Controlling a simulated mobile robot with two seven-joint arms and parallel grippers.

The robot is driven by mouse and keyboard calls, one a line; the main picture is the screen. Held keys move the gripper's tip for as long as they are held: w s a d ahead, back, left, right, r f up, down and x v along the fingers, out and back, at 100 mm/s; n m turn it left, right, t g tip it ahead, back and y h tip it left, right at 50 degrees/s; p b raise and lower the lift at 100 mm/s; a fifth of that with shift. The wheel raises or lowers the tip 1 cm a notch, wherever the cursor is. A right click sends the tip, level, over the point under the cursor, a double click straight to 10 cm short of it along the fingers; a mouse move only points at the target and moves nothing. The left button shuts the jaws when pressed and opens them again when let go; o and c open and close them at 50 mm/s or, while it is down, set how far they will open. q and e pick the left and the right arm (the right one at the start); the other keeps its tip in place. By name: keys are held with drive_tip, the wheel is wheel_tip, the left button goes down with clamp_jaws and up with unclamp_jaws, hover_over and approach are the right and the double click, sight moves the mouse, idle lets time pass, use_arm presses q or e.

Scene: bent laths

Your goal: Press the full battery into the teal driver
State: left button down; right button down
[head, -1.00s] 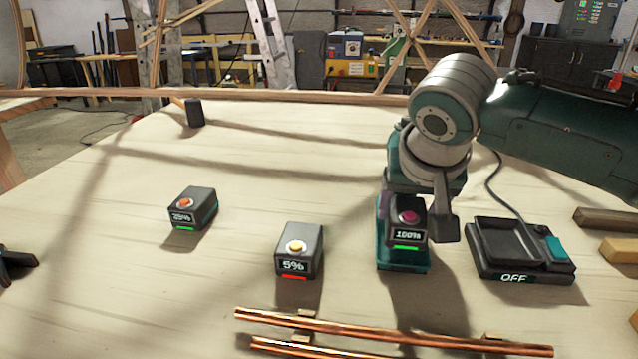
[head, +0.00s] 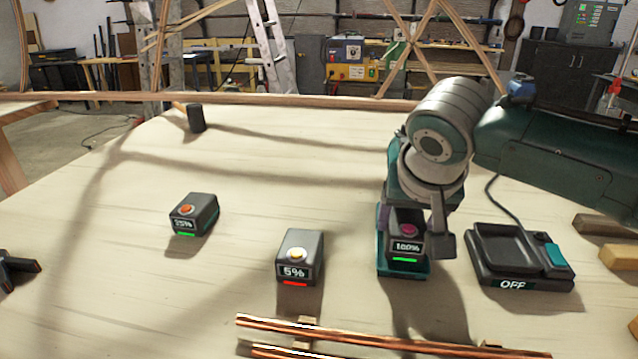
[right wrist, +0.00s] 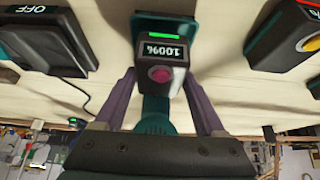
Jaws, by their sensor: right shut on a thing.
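The full battery is a dark block with a magenta button, a "100%" label and a green bar (head: 406,247); it also shows in the right wrist view (right wrist: 163,66). My right gripper (head: 412,230) is shut on its sides, with both purple fingers visible in the right wrist view (right wrist: 161,80). The teal driver (head: 418,271) stands under and behind the battery; its teal foot shows around the battery's lower end. The contact between them is hidden, so I cannot tell if the battery is fully seated. My left gripper is not clearly in view.
A battery marked 5% (head: 300,258) and one marked 25% (head: 193,214) stand to the left. A charger reading OFF (head: 490,264) sits at right with a cable. Copper rods (head: 390,334) lie in front. A dark object (head: 18,268) is at the left edge.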

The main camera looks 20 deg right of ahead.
drive_tip(key=shift+f, duration=0.25)
idle(0.4)
drive_tip(key=shift+f, duration=0.35)
idle(0.7)
drive_tip(key=shift+f+b, duration=0.5)
unclamp_jaws()
idle(0.3)
